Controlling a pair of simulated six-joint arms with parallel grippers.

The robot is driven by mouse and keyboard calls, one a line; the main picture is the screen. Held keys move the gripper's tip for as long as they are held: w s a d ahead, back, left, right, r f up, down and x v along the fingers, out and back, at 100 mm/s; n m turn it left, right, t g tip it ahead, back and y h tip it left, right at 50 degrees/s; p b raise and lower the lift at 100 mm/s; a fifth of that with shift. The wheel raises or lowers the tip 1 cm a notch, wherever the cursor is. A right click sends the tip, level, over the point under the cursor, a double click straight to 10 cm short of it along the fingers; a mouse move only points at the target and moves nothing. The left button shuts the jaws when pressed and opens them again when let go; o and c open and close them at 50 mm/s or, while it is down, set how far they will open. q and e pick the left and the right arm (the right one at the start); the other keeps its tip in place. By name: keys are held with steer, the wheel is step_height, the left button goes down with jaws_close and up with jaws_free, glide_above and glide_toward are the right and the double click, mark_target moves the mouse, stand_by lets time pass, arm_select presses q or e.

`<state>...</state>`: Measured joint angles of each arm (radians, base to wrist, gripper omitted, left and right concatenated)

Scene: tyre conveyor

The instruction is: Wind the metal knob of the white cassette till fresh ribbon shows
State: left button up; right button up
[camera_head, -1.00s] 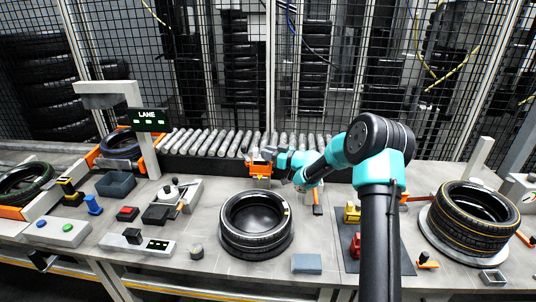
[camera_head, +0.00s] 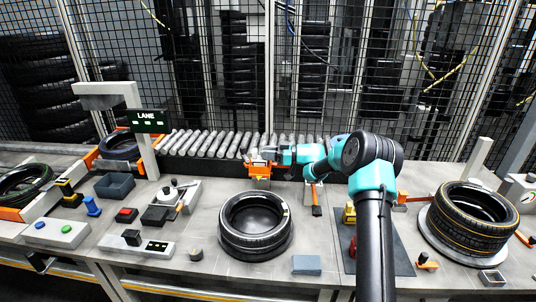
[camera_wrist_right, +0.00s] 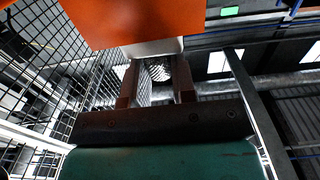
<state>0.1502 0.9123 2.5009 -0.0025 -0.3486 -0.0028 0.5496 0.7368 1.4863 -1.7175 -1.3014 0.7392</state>
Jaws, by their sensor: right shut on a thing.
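My right gripper (camera_head: 272,153) is at the orange unit (camera_head: 260,170) in front of the roller conveyor. In the right wrist view its two fingers (camera_wrist_right: 157,84) are shut on a ridged metal knob (camera_wrist_right: 159,72). Just beyond the knob is a white part (camera_wrist_right: 152,49), which looks like the white cassette, under a large orange body (camera_wrist_right: 140,20). The cassette is too small to make out clearly in the head view. No ribbon can be made out. My left gripper is not in view.
The roller conveyor (camera_head: 210,145) runs behind the orange unit. A tyre (camera_head: 254,222) lies on the table in front, and another tyre (camera_head: 472,218) stands on the right. A lane sign (camera_head: 149,120) stands at left. A blue-grey block (camera_head: 307,265) lies near the front edge.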

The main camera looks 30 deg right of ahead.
steer(key=o, duration=0.9)
steer(key=shift+o, duration=0.2)
steer(key=shift+d, duration=0.1)
steer(key=v, duration=1.7)
steer(key=shift+s, duration=0.2)
